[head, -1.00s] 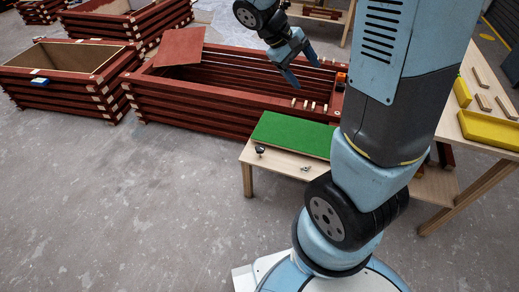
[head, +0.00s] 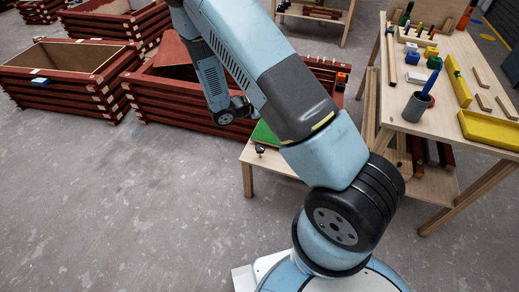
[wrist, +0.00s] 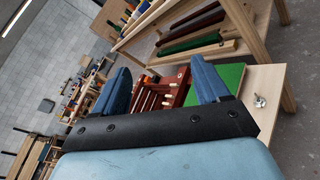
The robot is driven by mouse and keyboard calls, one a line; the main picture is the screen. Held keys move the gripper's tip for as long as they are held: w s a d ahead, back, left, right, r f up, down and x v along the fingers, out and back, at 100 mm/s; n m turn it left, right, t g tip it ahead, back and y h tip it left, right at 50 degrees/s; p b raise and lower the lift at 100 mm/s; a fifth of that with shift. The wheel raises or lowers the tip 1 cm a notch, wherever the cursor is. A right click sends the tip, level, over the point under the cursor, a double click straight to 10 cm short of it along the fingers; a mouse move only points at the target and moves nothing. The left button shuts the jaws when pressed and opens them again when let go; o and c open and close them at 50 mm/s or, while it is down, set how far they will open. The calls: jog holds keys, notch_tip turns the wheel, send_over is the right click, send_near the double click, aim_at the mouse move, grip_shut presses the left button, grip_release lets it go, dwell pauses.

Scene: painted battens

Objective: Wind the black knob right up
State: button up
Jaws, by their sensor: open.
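The black knob (head: 260,149) is small and sits at the front left edge of a low wooden table (head: 262,165), beside a green board (head: 263,135) in the head view. I cannot make the knob out in the wrist view. My gripper (wrist: 161,72) shows in the wrist view with its two blue fingers wide apart and nothing between them. The green board (wrist: 229,78) also shows in the wrist view, beyond the right finger.
A silvery wing-shaped fastener (wrist: 259,101) is on the low table in the wrist view. Red batten boxes (head: 170,108) stand behind and to the left. A taller workbench (head: 455,115) with a grey cup (head: 416,107) and yellow tray (head: 492,129) is at right. Floor at left is clear.

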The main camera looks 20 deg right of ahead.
notch_tip(320, 180, down, 9)
jog(key=w+a+n+t, duration=0.2)
jog(key=n+t, duration=0.3)
jog(key=t, duration=0.1)
jog(key=n+t+y, duration=0.9)
jog(key=n+y, duration=0.5)
jog(key=n, duration=0.3)
send_near(261, 152)
jog(key=w, duration=0.4)
jog(key=w+d, duration=0.1)
jog(key=w, duration=0.7)
jog(key=shift+w+d+f, duration=0.15)
jog(key=shift+w+d, duration=0.05)
jog(key=shift+d, duration=0.15)
jog(key=shift+c, duration=0.3)
